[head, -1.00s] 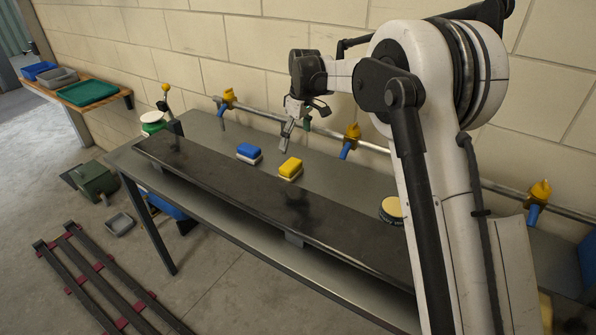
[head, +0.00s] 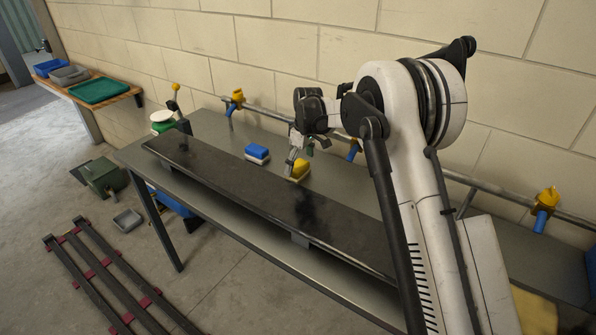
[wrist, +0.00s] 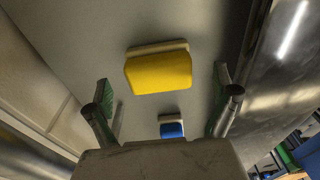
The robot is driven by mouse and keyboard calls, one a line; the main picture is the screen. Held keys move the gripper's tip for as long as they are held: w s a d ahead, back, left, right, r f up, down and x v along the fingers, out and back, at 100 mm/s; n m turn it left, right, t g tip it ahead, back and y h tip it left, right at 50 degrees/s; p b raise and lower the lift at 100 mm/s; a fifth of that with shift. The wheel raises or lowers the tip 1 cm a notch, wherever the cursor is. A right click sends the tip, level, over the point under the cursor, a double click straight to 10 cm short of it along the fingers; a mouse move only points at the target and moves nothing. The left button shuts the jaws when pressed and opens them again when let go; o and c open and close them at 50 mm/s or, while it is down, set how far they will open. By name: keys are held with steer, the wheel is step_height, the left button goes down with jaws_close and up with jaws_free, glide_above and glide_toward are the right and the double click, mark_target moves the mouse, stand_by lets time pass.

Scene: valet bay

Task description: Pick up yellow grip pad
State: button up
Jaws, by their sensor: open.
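The yellow grip pad (wrist: 158,72) has a yellow top and a pale base.
A blue pad (head: 257,152) lies left of the yellow one and also shows in the wrist view (wrist: 172,129). A pipe with yellow-and-blue taps (head: 545,205) runs along the wall behind. The long black strip (head: 240,190) spans the bench front.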

mark_target(299, 165)
steer(key=shift+w+a+f, duration=0.15)
steer(key=shift+f, duration=0.8)
steer(key=shift+w+a+f, duration=0.1)
steer(key=shift+f, duration=0.8)
steer(key=c, duration=1.4)
steer(key=shift+r, duration=0.5)
steer(key=r, duration=0.3)
steer(key=shift+s+a+r, duration=0.3)
steer(key=shift+a, duration=0.1)
steer(key=s+a+r, duration=0.2)
steer(key=s+a+r+b, duration=0.1)
steer(key=s+a+r, duration=0.1)
steer(key=a, duration=0.1)
steer(key=s+a+r, duration=0.2)
steer(key=a, duration=0.1)
steer(key=shift+s+a+r, duration=0.2)
steer(key=shift+s+r, duration=0.05)
steer(key=shift+s, duration=0.05)
